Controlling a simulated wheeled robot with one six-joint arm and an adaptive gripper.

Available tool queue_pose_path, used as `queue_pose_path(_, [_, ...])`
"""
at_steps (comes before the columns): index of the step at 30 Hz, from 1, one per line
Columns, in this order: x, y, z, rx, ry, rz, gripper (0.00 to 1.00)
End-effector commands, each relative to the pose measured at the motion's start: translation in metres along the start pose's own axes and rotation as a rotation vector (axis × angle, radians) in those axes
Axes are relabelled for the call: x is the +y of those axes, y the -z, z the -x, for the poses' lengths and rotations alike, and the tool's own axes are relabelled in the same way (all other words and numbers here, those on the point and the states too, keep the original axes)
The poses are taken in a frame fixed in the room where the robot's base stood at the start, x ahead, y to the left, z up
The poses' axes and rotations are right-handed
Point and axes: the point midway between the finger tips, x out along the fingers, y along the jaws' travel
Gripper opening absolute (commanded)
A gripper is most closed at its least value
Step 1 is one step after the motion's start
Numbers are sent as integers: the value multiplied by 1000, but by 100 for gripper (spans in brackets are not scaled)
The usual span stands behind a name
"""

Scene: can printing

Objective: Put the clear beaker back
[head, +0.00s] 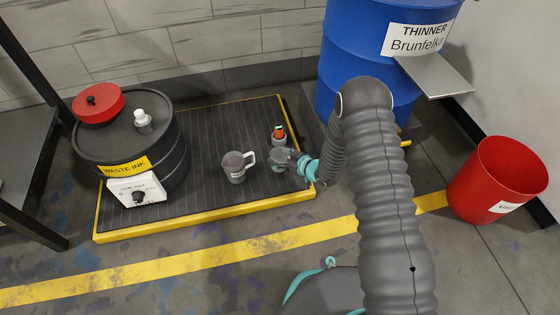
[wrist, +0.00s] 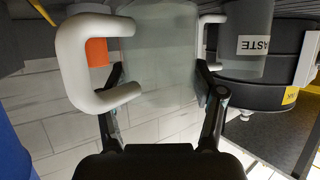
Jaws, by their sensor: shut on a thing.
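The clear beaker (wrist: 162,45) fills the middle of the wrist view, with a thick white handle (wrist: 75,65) on its left. My gripper (wrist: 165,88) is shut on it, one finger on each side. In the head view my gripper (head: 291,160) is low over the right part of the black ribbed platform, and the beaker (head: 277,159) is small and partly hidden by it. I cannot tell whether its base touches the platform.
A grey jug (head: 234,172) with a white handle stands left of the beaker. An orange-topped container (head: 279,132) stands just behind. The yellow-edged platform (head: 215,125) also bears the waste ink drum (head: 172,150). A blue thinner drum (head: 350,45) and red bin (head: 490,185) are right.

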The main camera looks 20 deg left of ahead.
Motion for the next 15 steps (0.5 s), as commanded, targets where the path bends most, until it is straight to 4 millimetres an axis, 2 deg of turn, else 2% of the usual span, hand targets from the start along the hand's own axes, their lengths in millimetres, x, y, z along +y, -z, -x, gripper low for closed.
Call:
queue_pose_path(1, [0,-10,-3,-2,1,-1,24])
queue_pose_path(4, [0,-21,-8,0,1,0,24])
queue_pose_path(15, [0,-26,-10,0,1,0,24])
